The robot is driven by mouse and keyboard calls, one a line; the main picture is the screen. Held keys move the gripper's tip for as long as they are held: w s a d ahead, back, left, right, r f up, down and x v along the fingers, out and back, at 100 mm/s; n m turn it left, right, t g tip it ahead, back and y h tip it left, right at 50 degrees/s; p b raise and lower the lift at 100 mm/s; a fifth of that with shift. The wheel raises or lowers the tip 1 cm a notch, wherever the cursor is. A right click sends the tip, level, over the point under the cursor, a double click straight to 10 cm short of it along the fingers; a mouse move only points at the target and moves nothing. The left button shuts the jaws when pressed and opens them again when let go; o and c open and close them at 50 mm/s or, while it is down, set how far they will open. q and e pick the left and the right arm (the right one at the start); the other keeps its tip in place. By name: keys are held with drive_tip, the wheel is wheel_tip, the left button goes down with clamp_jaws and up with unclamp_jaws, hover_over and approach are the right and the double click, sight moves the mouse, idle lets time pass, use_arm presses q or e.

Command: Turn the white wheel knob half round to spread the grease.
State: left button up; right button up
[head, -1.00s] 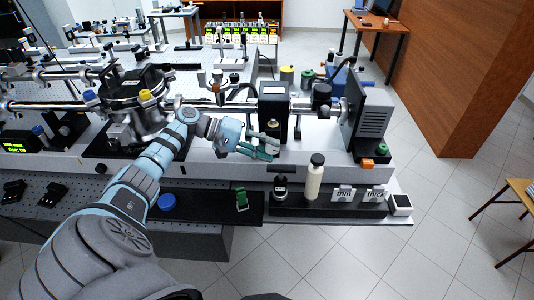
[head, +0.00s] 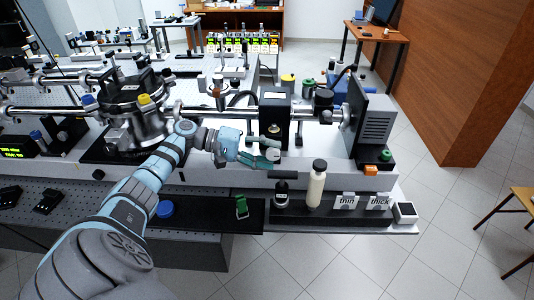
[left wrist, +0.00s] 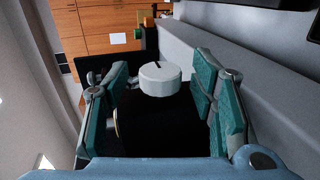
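The white wheel knob (left wrist: 160,78) shows in the left wrist view as a short white cylinder with a dark mark on its top. It stands ahead of and between the teal fingers of my left gripper (left wrist: 160,100). The fingers are spread, with a gap to the knob on both sides. In the head view, my left gripper (head: 268,154) is at the front of the black upright unit (head: 274,118), and the knob (head: 273,155) shows only as a pale patch at its fingertips, partly hidden. My right gripper is not in view.
Below the gripper, a dark tray (head: 335,217) holds a small dark bottle (head: 281,193), a cream bottle (head: 317,187) and cards reading "thin" (head: 346,201) and "thick" (head: 378,202). A green-framed item (head: 241,208) and a blue round cap (head: 165,209) lie left of it.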

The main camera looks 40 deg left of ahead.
use_arm(q)
drive_tip(key=shift+a, duration=0.1)
drive_tip(key=v, duration=0.7)
drive_tip(key=shift+s+a, duration=0.2)
drive_tip(key=shift+d, duration=0.1)
drive_tip(key=shift+w, duration=0.1)
